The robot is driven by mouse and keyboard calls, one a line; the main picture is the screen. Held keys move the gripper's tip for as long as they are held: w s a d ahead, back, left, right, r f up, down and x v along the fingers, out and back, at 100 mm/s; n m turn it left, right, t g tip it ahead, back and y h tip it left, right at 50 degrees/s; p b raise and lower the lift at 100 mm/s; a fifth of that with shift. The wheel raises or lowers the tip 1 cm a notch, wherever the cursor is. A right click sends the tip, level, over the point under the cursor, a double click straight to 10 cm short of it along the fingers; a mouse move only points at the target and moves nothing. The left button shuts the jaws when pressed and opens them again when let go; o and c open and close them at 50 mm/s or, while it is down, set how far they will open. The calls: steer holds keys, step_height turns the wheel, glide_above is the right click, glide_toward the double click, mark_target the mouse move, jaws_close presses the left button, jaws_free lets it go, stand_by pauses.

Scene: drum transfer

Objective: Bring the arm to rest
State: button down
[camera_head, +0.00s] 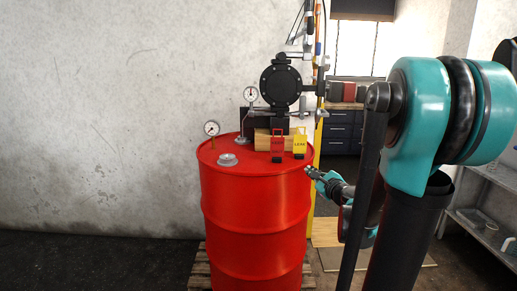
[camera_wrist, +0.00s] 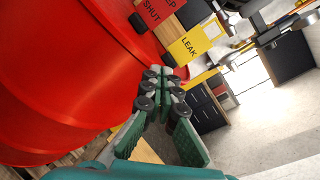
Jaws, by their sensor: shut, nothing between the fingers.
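My gripper (camera_head: 312,172) is at the right side of the red drum (camera_head: 255,220), a little below the drum's top rim. In the wrist view the gripper (camera_wrist: 164,72) is shut and empty, its fingers together in front of the drum wall (camera_wrist: 60,80). I cannot tell whether the fingertips touch the drum. My arm reaches in from the right in the head view. A red tag (camera_head: 277,145) and a yellow tag marked LEAK (camera_head: 299,145) stand on the drum top; the yellow tag also shows in the wrist view (camera_wrist: 195,42).
A black pump (camera_head: 281,86) stands at the drum's back edge, with gauges (camera_head: 211,129) at its left. The drum stands on a wooden pallet (camera_head: 200,268). Dark drawers (camera_head: 338,130) are behind. A shelf (camera_head: 490,195) is at the far right. Floor at the left is clear.

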steer(key=s+a+f+n+g, duration=0.75)
steer(key=s+f+n, duration=0.4)
steer(key=n, duration=0.25)
steer(key=s+d+f+n+g+h, duration=0.2)
steer(key=s+d+f+n, duration=0.1)
steer(key=s+f+n, duration=0.2)
steer(key=s+d+f+n+g+h, duration=0.2)
steer(key=s+d+f+n+h, duration=0.1)
steer(key=s, duration=0.7)
steer(key=d+f+n, duration=0.1)
steer(key=f+n, duration=0.1)
steer(key=shift+s+n+g, duration=0.2)
steer(key=shift+n+g, duration=0.15)
steer(key=shift+n, duration=0.05)
